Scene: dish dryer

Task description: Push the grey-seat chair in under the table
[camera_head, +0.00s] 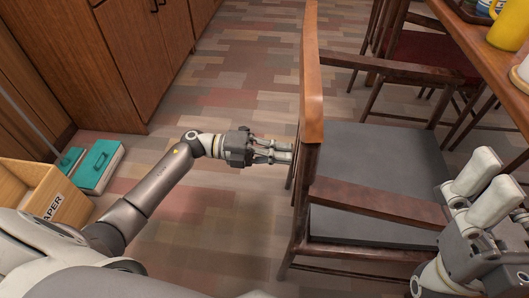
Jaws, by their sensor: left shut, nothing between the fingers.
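The grey-seat chair (378,172) stands at the right of the head view, its brown wooden backrest (312,80) on the left and its seat extending right towards the table. The table (485,45) shows at the upper right edge. My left gripper (288,154) is shut and empty, behind the backrest, with its fingertips at or very near the back frame; I cannot tell whether they touch. My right gripper (487,188) is at the lower right, in front of part of the seat and armrest; its finger gap is unclear.
A red-seat chair (425,58) stands beyond the grey one, by the table. A yellow mug (509,28) is on the table. The floor (225,110) between is clear.

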